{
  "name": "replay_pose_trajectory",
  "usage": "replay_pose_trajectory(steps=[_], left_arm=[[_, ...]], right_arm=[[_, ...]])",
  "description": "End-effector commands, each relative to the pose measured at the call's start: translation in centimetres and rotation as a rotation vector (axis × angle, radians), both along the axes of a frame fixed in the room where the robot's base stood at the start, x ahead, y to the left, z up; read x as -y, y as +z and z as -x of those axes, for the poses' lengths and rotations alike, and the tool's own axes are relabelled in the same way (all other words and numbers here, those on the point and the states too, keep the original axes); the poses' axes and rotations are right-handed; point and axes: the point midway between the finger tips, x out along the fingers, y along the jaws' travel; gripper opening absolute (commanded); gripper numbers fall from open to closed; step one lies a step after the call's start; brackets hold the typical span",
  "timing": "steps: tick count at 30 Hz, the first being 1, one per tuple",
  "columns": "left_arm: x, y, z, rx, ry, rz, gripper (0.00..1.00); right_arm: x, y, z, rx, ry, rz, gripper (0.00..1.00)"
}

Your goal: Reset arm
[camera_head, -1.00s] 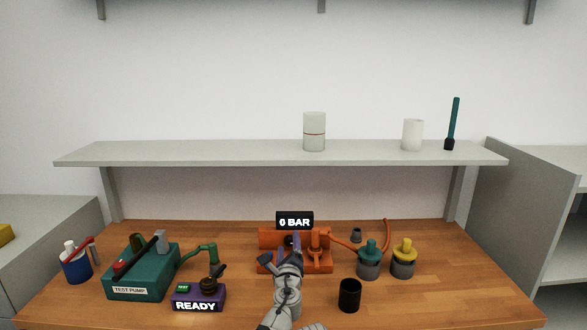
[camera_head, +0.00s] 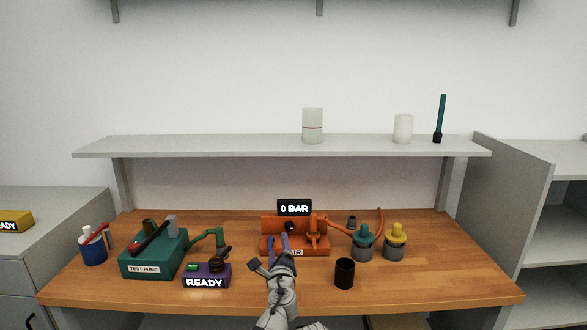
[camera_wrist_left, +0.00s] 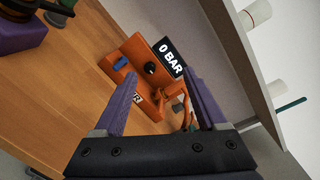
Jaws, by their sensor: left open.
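My left gripper (camera_head: 278,242) is open and empty. Its purple fingers show in front of the orange air press (camera_head: 267,226) in the head view, on the middle of the bench. In the left wrist view the open jaws (camera_wrist_left: 162,85) are spread with the orange press (camera_wrist_left: 135,50) beyond them, and nothing is between the fingers. The press's black display (camera_head: 294,207) reads 0 BAR. My arm hides part of the press's front label. My right gripper is not in view.
A green test pump (camera_head: 152,253) and a purple READY box (camera_head: 206,275) stand left. A black cup (camera_head: 344,273) and two pots with teal (camera_head: 363,242) and yellow (camera_head: 395,240) tops stand right. A shelf (camera_head: 280,148) spans the back. The front right bench is bare.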

Motion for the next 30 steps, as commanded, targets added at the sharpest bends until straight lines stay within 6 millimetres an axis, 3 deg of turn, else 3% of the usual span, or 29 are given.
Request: replay_pose_trajectory(steps=[8, 13, 17, 20, 24, 30], left_arm=[[-5.4, -2.1, 1.3, -0.057, 0.172, 0.235, 0.74], [-9.9, -5.0, 3.3, -0.121, 0.352, 0.471, 0.74], [-13.8, -8.7, 6.4, -0.195, 0.551, 0.714, 0.74], [-16.2, -12.5, 10.3, -0.282, 0.759, 0.954, 0.74], [-16.9, -16.8, 15.4, -0.407, 1.011, 1.22, 0.74], [-15.6, -19.8, 20.7, -0.554, 1.259, 1.448, 0.74]], right_arm=[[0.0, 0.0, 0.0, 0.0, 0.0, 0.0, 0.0], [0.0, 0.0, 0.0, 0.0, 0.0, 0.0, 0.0], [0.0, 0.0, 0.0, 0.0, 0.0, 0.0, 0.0], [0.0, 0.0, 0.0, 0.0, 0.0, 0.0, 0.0], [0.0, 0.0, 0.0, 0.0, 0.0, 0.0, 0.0], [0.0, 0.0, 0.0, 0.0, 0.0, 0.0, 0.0]])
